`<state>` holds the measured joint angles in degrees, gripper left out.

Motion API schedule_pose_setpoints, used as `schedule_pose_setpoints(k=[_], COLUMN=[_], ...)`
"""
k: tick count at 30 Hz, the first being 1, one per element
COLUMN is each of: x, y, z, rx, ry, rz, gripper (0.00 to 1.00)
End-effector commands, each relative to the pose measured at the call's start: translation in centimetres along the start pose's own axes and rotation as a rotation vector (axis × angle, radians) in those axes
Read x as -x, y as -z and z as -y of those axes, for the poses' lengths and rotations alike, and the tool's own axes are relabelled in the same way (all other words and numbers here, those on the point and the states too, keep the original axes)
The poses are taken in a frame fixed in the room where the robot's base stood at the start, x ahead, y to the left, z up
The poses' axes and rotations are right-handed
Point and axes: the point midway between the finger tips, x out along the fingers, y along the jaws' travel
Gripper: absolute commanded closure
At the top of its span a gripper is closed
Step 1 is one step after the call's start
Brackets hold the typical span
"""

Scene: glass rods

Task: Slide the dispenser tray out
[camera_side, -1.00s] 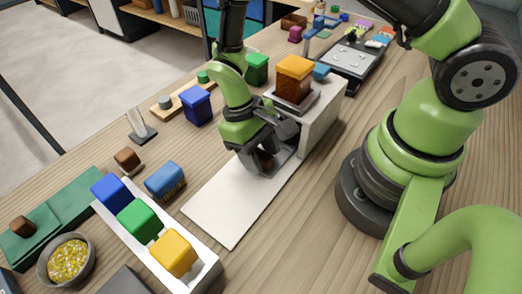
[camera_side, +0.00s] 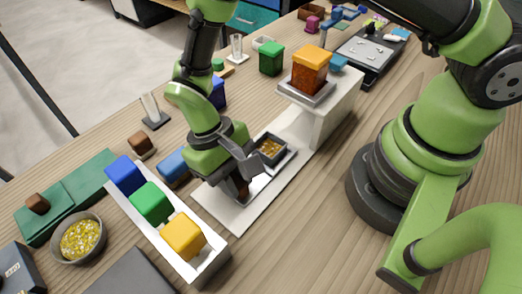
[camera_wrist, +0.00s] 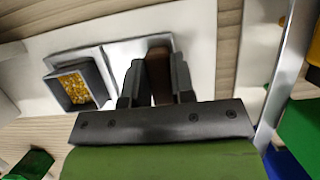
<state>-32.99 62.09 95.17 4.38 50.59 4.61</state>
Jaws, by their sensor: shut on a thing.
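The dispenser (camera_side: 335,108) is a white block with an amber, orange-lidded hopper (camera_side: 309,72) on top. Its grey tray (camera_side: 262,181) lies out on the white base board (camera_side: 240,218), in front of the block. A dark square cup (camera_side: 271,149) of golden grains sits at the tray's dispenser end; it also shows in the wrist view (camera_wrist: 77,84). My gripper (camera_side: 243,190) is shut on the tray's brown handle (camera_wrist: 158,78) at the near end. In the side view, my gripper hides most of the handle.
A white rack (camera_side: 207,262) with blue, green and yellow-topped blocks stands close to the left of my gripper. A blue brush-like block (camera_side: 173,164) is just behind my gripper. A bowl of yellow grains (camera_side: 80,239) is farther left. Bare wood lies right of the board.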

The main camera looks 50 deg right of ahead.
Motion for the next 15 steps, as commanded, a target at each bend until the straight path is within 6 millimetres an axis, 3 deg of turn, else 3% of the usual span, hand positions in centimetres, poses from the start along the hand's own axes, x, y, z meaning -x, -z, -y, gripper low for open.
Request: schedule_pose_setpoints(k=[3, 6, 15], x=[0.0, 0.0, 0.1], y=[0.1, 0.1, 0.1], z=[2.4, 3.4, 3.6], rx=[0.006, 0.003, 0.001], ry=[0.002, 0.002, 0.002], rz=[-0.008, -0.008, -0.006], gripper=[1.0, 1.0, 1.0])
